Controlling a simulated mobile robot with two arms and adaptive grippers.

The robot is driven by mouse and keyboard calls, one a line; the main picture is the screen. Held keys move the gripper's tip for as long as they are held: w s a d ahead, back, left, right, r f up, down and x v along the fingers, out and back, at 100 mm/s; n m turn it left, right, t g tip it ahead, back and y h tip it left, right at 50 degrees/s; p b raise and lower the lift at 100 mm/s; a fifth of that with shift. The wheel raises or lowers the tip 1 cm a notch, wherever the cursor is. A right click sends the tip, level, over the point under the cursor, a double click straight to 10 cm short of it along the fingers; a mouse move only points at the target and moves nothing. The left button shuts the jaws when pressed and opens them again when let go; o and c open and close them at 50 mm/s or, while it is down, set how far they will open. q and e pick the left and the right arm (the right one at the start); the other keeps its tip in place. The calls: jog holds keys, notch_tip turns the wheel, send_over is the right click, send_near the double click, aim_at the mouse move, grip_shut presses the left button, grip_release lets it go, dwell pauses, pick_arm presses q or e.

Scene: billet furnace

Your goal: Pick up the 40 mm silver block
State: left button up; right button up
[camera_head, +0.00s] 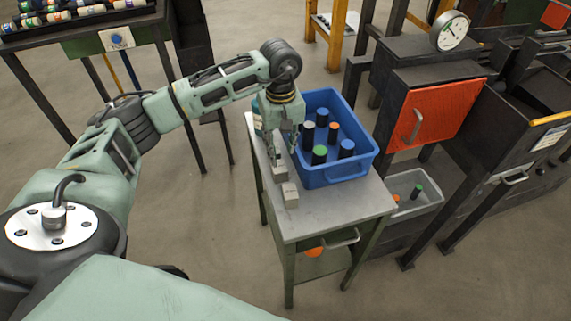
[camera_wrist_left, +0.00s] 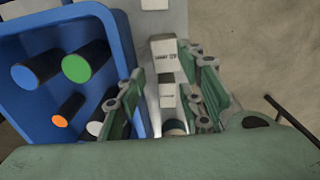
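Several pale silver blocks stand in a row on a small grey table (camera_head: 315,215). In the head view, one block (camera_head: 290,195) is nearest the front and another (camera_head: 279,172) stands just behind it. My left gripper (camera_head: 277,160) points down over the row, behind these two. In the left wrist view its fingers (camera_wrist_left: 165,75) are spread, with a larger labelled block (camera_wrist_left: 165,62) near the tips and a smaller labelled block (camera_wrist_left: 168,98) between them. Part of another block (camera_wrist_left: 155,4) shows at the top edge. The labels are too blurred to read a size. My right gripper is out of view.
A blue crate (camera_head: 335,177) with several dark cylinders with coloured tops stands on the table, close beside the gripper. A grey bin (camera_head: 425,205) and a machine with an orange door (camera_head: 435,113) are to the right. Open floor lies left of the table.

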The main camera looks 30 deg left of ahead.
aim_at(279, 166)
pick_arm(q)
jog(key=shift+s+a+f+p, duration=0.1)
jog(key=shift+s+f+p, duration=0.2)
jog(key=shift+s+f, duration=0.5)
jog(key=f, duration=0.2)
jog(key=f+p, duration=0.1)
jog(key=shift+w+f, duration=0.25)
jog(key=shift+f, duration=0.5)
jog(key=shift+c, duration=1.1)
jog(key=c, duration=0.4)
grip_shut()
jog(key=shift+r, duration=0.1)
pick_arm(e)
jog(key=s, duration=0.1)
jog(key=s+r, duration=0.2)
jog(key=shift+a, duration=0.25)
